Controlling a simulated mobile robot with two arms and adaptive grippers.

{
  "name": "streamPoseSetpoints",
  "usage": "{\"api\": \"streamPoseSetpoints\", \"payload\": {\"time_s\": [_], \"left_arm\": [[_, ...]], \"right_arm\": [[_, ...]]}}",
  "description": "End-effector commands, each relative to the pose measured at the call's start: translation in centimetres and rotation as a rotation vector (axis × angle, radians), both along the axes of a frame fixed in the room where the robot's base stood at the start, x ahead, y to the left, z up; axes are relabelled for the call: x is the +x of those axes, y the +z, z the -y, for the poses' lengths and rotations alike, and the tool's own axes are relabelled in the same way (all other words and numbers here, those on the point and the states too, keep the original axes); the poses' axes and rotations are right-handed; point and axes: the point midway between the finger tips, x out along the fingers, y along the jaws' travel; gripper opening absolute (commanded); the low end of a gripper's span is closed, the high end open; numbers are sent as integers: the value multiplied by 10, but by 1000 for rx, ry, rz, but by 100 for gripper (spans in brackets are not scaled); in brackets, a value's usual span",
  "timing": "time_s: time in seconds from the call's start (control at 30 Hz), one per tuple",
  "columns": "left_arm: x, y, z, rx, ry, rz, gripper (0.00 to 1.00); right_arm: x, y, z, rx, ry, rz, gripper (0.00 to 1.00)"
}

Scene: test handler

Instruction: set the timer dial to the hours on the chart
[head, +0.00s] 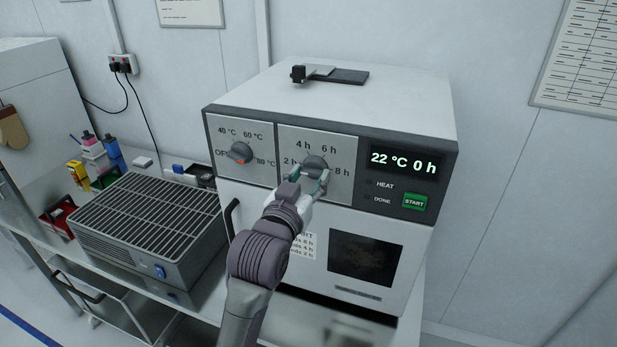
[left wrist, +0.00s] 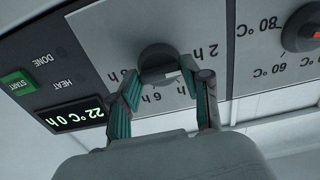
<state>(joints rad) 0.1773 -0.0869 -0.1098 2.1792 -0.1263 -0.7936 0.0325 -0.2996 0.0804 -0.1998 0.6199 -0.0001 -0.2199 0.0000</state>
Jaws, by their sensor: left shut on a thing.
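The timer dial (head: 315,163) is a dark round knob on the front panel of the white oven-like machine (head: 400,112), ringed by marks from 2 h to 8 h. My left gripper (head: 309,176) is shut on it, with green-padded fingers on either side. In the left wrist view the dial (left wrist: 157,58) appears upside down with a pale mark near its edge; its exact setting is unclear. The display (head: 404,162) reads 22 °C 0 h. My right gripper is not in view.
The temperature dial (head: 241,152) is left of the timer dial. A green START button (head: 415,201) is at the right, below the display. A grilled grey box (head: 150,222) stands left on the bench. A dark flat item (head: 330,74) lies on the machine.

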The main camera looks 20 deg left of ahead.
Motion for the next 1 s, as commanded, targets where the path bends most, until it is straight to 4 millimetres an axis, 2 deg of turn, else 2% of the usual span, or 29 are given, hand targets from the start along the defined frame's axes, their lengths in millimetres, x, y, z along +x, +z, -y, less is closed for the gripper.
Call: {"api": "streamPoseSetpoints", "payload": {"time_s": [0.37,0.4,0.53,0.87,1.0], "left_arm": [[0,2,0,-9,-1,5,13],[0,2,0,-9,-1,5,51],[0,2,0,-8,-1,4,73],[-2,1,0,-6,-1,2,73],[-17,0,0,-6,-1,2,73]], "right_arm": [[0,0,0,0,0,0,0],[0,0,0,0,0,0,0],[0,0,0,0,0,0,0],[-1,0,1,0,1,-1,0],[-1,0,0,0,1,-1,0]]}}
